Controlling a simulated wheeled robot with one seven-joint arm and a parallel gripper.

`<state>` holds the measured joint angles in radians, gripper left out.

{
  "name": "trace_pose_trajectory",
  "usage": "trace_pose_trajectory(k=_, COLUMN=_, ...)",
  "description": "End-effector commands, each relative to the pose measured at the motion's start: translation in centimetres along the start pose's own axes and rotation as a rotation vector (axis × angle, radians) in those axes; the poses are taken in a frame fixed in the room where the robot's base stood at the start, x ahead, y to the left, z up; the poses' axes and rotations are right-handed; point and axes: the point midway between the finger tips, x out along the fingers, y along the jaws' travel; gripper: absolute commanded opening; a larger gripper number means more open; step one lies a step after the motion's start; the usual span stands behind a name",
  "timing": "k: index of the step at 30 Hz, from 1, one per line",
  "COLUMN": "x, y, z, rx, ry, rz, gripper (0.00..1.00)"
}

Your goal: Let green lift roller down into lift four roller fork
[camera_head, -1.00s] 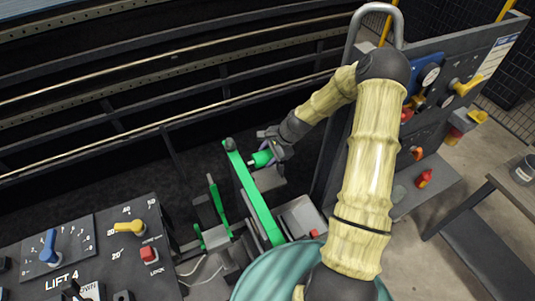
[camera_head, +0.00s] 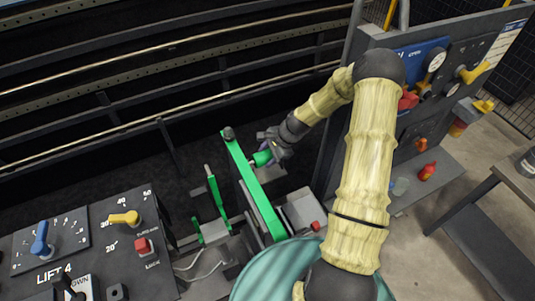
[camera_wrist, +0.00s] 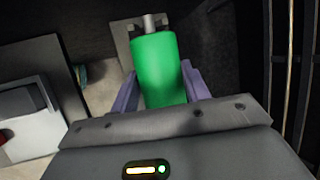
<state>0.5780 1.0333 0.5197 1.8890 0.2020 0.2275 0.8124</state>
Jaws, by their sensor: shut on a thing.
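The green lift roller (camera_head: 262,158) is a short green cylinder held in my gripper (camera_head: 272,153). In the wrist view the roller (camera_wrist: 159,70) sits between the two purple fingers (camera_wrist: 160,88), with a grey shaft end (camera_wrist: 150,22) sticking out beyond it. The shaft end appears in front of a grey metal bracket (camera_wrist: 122,35), possibly the fork; I cannot tell whether they touch. In the head view a long green arm (camera_head: 254,188) lies just left of the roller. The Lift 4 panel (camera_head: 75,245) is at lower left.
A shorter green bar (camera_head: 216,195) stands farther left. A grey box with a red button (camera_head: 302,212) is right of the long green arm. A control board (camera_head: 425,85) with handles and a shelf (camera_head: 425,180) stand at right. Dark rails cross the back.

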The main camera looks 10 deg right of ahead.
Motion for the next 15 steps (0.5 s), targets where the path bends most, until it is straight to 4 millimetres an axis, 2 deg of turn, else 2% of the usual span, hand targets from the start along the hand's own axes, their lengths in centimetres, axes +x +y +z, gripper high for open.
trace_pose_trajectory(k=6, x=1.2, y=0.4, z=-0.5, rx=0.000, ry=0.001, rz=-0.001, gripper=0.17)
trace_pose_trajectory(k=15, x=1.7, y=0.5, z=-0.7, rx=-0.001, ry=0.001, rz=-0.001, gripper=0.17)
